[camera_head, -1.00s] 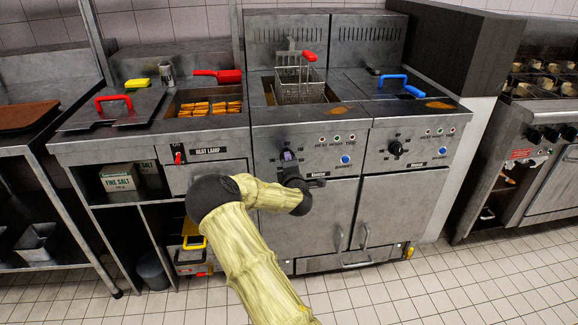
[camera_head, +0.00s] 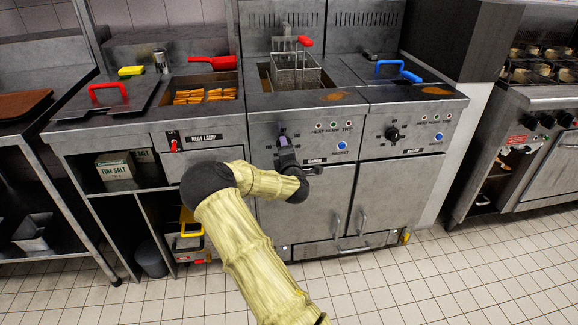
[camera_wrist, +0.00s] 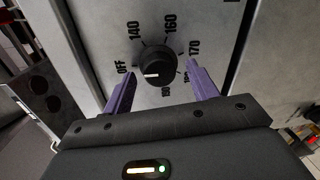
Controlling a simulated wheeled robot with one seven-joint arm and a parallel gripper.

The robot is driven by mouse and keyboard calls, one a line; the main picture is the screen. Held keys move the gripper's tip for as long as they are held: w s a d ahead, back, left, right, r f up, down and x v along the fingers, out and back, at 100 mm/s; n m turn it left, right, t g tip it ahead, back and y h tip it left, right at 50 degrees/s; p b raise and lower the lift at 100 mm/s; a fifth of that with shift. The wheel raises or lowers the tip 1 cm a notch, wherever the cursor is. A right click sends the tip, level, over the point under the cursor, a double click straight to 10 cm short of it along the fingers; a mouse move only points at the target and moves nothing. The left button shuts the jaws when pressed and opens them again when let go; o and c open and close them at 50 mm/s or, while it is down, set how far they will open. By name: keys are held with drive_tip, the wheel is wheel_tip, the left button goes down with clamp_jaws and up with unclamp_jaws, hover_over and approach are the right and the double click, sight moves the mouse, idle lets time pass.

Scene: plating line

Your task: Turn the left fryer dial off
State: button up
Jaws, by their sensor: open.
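The left fryer dial (camera_wrist: 158,66) is a round black knob on the grey panel in the wrist view. Its white mark points left and slightly down, near the OFF label (camera_wrist: 122,67). Printed numbers such as 140, 160 and 170 ring it. My gripper (camera_wrist: 161,70) is open, with a purple finger on each side of the dial. I cannot tell whether either finger touches it. In the head view my gripper (camera_head: 283,142) is at the left fryer's front panel and hides the dial there.
The right fryer dial (camera_head: 392,133) and a blue basket button (camera_head: 342,145) are to the right. A red heat lamp switch (camera_head: 173,146) is to the left. A fry basket (camera_head: 295,70) sits in the left fryer. The tiled floor in front is clear.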

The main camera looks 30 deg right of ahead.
drive_tip(key=p+v, duration=0.1)
drive_tip(key=v, duration=1.6)
